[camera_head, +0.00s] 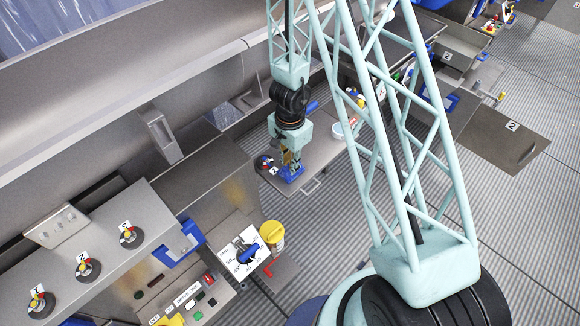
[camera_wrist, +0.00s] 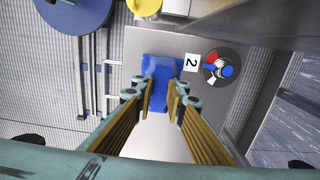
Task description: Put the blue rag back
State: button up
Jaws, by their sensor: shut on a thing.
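The blue rag (camera_head: 291,173) is at my gripper (camera_head: 289,158), over the grey metal shelf (camera_head: 318,158) in the middle of the head view. In the wrist view the rag (camera_wrist: 161,70) is a bright blue, crumpled piece between and just beyond the fingertips (camera_wrist: 162,90). My gripper is shut on it, with the fingers still apart by about the rag's width. The fingers hide part of the rag. I cannot tell whether it touches the shelf.
Beside the rag are a "2" label (camera_wrist: 192,63) and a round dial with red, blue and white parts (camera_wrist: 219,67). A yellow-topped tub (camera_head: 272,232), a white dial panel (camera_head: 242,254) and a blue box (camera_head: 180,244) stand nearer. Numbered knobs (camera_head: 131,235) line the left counter.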

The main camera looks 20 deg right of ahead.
jog(key=shift+f, duration=0.15)
jog(key=o, duration=0.8)
jog(key=shift+r, duration=0.25)
jog(key=shift+r+p, duration=2.6)
jog(key=shift+p, duration=0.05)
jog(key=shift+r, duration=0.1)
